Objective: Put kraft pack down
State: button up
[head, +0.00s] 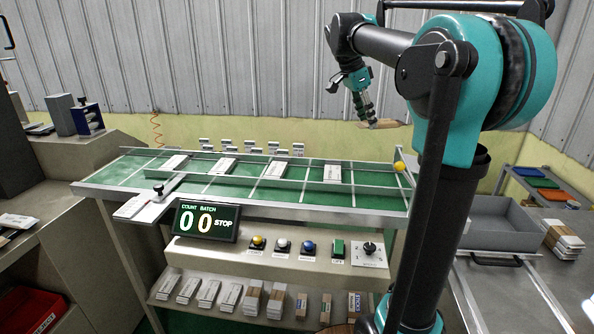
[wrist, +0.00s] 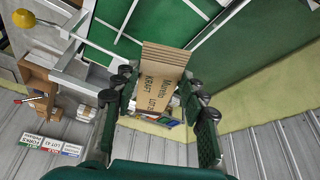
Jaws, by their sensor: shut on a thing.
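The kraft pack is a flat brown pack; its printed face, reading "KRAFT", shows in the wrist view (wrist: 160,82). In the head view the kraft pack (head: 388,124) is a small tan strip at the end of my arm. My gripper (head: 371,118) is shut on it and holds it in the air, above and beyond the far right part of the green table (head: 240,190). In the wrist view the pack sits between both fingers of my gripper (wrist: 160,100), with its striped end pointing away from the palm.
Several white packs lie in a row on the green table between rails. A yellow ball (head: 400,167) tops its right end. A control panel with a counter (head: 207,221) is in front. A grey tray (head: 505,222) and a stack of packs (head: 563,240) stand at right.

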notch_tip(320, 180, down, 20)
dwell(0.6)
jog(key=o, duration=0.9)
jog(key=shift+f, duration=0.1)
jog(key=shift+c, duration=0.2)
